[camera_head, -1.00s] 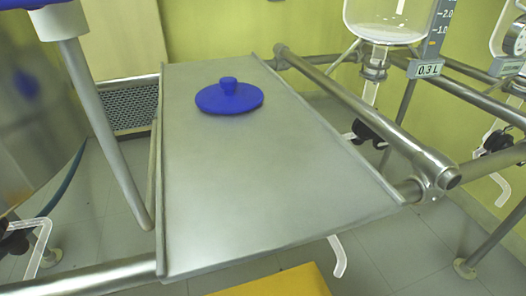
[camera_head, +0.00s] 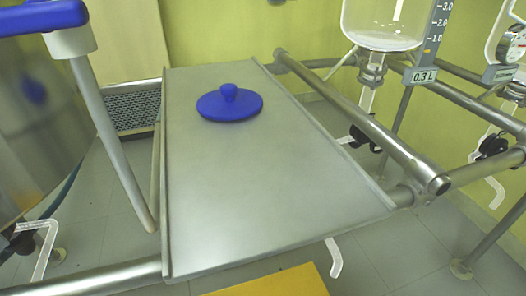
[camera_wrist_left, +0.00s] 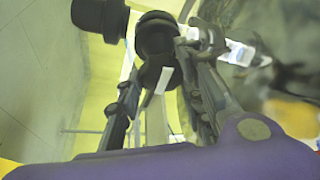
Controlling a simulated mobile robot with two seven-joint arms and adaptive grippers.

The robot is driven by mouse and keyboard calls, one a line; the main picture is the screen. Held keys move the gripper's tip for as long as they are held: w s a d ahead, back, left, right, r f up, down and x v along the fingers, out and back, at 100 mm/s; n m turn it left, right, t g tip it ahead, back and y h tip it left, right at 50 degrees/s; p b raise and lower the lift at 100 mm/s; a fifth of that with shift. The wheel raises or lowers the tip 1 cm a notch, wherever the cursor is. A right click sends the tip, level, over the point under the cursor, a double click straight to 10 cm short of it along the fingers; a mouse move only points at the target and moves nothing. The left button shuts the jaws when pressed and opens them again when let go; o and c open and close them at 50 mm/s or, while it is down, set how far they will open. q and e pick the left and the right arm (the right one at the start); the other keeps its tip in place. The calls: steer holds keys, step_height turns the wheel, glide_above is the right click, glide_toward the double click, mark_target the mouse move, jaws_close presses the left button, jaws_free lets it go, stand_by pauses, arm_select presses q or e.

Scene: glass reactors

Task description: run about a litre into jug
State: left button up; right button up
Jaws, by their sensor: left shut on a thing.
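In the left wrist view my left gripper (camera_wrist_left: 165,105) is shut on a dark valve knob (camera_wrist_left: 155,38) with a white strip beside it; the fingers partly cover it. My grippers do not show in the head view. A glass vessel (camera_head: 385,22) stands at the upper right beside a scale and a sign reading 0.3 L (camera_head: 421,77). Its outlet has a black valve (camera_head: 366,138) and a bent clear spout (camera_head: 334,257) shows below the tray. I cannot make out a jug in either view.
A steel tray (camera_head: 260,190) holds a blue lid (camera_head: 230,104). Metal rails (camera_head: 360,118) run along its right side. Another glass spout (camera_head: 45,245) is at the lower left. A yellow surface (camera_head: 270,282) is at the bottom. A second gauge and valve (camera_head: 492,145) stand right.

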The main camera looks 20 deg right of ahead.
arm_select(q)
steer(key=shift+d+f, duration=0.25)
steer(key=shift+d, duration=0.05)
steer(key=o, duration=1)
steer(key=shift+o, duration=0.2)
steer(key=shift+r, duration=0.1)
